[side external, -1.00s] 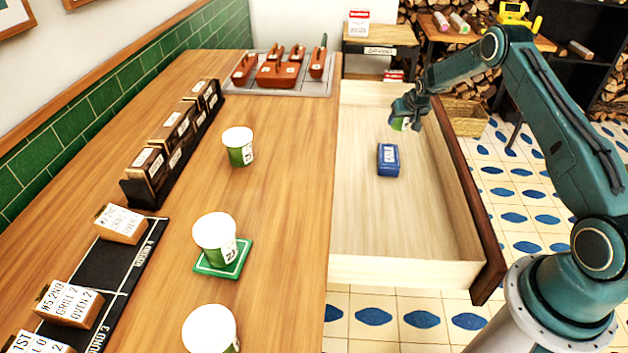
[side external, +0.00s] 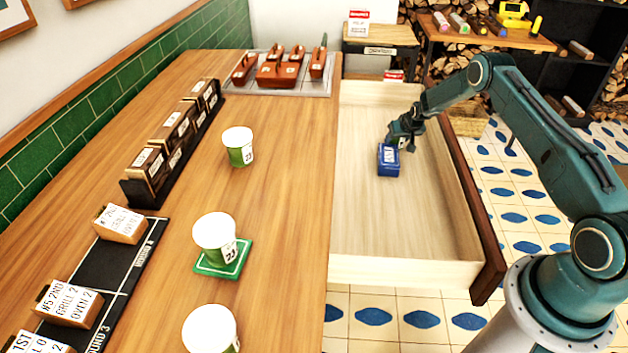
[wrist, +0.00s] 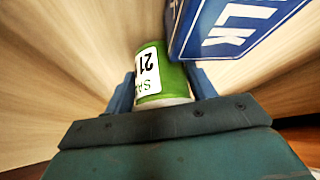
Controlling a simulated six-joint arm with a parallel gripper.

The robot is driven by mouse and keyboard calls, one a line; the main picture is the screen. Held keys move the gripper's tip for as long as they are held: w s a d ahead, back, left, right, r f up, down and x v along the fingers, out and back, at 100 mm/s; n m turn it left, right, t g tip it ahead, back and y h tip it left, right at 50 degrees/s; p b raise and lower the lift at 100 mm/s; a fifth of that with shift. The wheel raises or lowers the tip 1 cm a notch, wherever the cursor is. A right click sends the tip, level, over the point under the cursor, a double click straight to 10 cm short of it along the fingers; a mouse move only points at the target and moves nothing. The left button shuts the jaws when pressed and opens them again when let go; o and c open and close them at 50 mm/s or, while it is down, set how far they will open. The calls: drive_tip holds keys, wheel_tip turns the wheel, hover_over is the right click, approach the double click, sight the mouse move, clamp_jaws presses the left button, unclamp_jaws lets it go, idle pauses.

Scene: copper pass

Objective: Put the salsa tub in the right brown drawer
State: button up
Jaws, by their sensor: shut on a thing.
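My gripper (side external: 401,140) is inside the open drawer (side external: 410,268) at the right of the counter. In the wrist view it is shut on a green tub (wrist: 160,78) with a white label that reads "21" and begins "SA". In the side view the tub is mostly hidden by my gripper. A blue box (side external: 388,162) lies on the drawer floor right beside my gripper. In the wrist view the blue box (wrist: 225,30) shows letters "LK" and is very close to the tub; I cannot tell whether they touch.
Several white-and-green tubs stand on the wooden counter (side external: 285,200), one on a green coaster (side external: 222,262). A tray with reddish-brown containers (side external: 277,75) is at the back. The drawer's near part is empty; its dark front (side external: 460,180) is at the right.

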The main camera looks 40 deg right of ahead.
drive_tip(key=shift+f, duration=0.15)
drive_tip(key=o, duration=1.1)
drive_tip(key=shift+o, duration=0.2)
drive_tip(key=shift+v, duration=1.2)
drive_tip(key=v, duration=0.9)
drive_tip(key=shift+r, duration=0.4)
drive_tip(key=shift+s+a, duration=0.1)
